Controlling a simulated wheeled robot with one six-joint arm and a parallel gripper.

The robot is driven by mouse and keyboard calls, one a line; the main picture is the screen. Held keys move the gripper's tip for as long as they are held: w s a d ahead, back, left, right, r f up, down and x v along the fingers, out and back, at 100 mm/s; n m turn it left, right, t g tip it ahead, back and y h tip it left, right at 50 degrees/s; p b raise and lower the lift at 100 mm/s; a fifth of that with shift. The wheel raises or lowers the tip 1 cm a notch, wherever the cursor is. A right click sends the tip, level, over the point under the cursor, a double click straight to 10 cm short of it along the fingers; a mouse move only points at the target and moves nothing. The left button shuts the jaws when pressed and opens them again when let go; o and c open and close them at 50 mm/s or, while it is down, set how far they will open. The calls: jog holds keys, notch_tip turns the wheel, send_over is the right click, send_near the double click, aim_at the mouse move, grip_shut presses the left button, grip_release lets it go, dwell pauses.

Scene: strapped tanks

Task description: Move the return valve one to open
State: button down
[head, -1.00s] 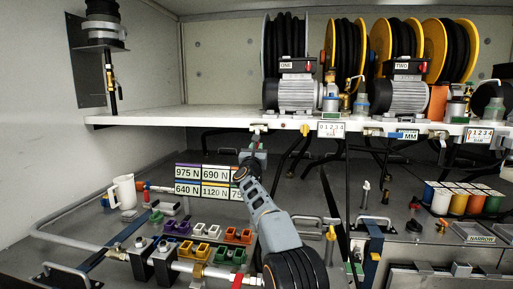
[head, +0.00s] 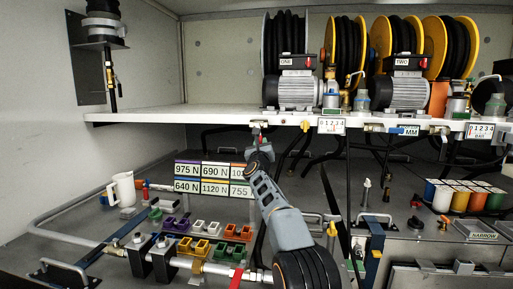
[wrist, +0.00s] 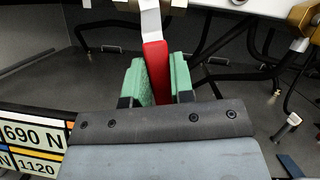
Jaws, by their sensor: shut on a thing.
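In the wrist view, a red lever handle (wrist: 157,72) with a bare metal upper part hangs down between the green finger pads of my gripper (wrist: 159,82). The gripper is shut on this lever. In the head view, my gripper (head: 256,140) reaches up to the front edge of the white shelf, below and left of the pump marked ONE (head: 297,92). A small valve fitting (head: 256,126) shows just above the gripper there. The lever is mostly hidden by the gripper in this view. I cannot read a label on this valve.
Labelled force plates (head: 202,180) stand just left of my arm. Dark hoses (wrist: 215,42) hang near the gripper. A white mug (head: 122,189) stands at the left.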

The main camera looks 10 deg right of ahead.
jog(key=shift+s+d+r+n, duration=0.1)
jog(key=shift+d+r+n, duration=0.05)
jog(key=shift+n, duration=0.25)
jog(key=n+y, duration=0.1)
jog(key=d+n+y, duration=0.1)
jog(key=n, duration=0.1)
jog(key=r+n+b, duration=0.1)
jog(key=n, duration=0.1)
jog(key=shift+s+d+y, duration=0.4)
jog(key=shift+s+d+r+n+g+y+p, duration=0.15)
jog(key=shift+d+r+n+y, duration=0.15)
jog(key=shift+n, duration=0.45)
jog(key=shift+s+d+r+n+g+y+p, duration=0.15)
jog(key=shift+r+n, duration=0.1)
jog(key=shift+n, duration=0.45)
jog(key=shift+d+r+n+y+p, duration=0.1)
jog(key=shift+d+r+n+y, duration=0.2)
jog(key=shift+n, duration=0.45)
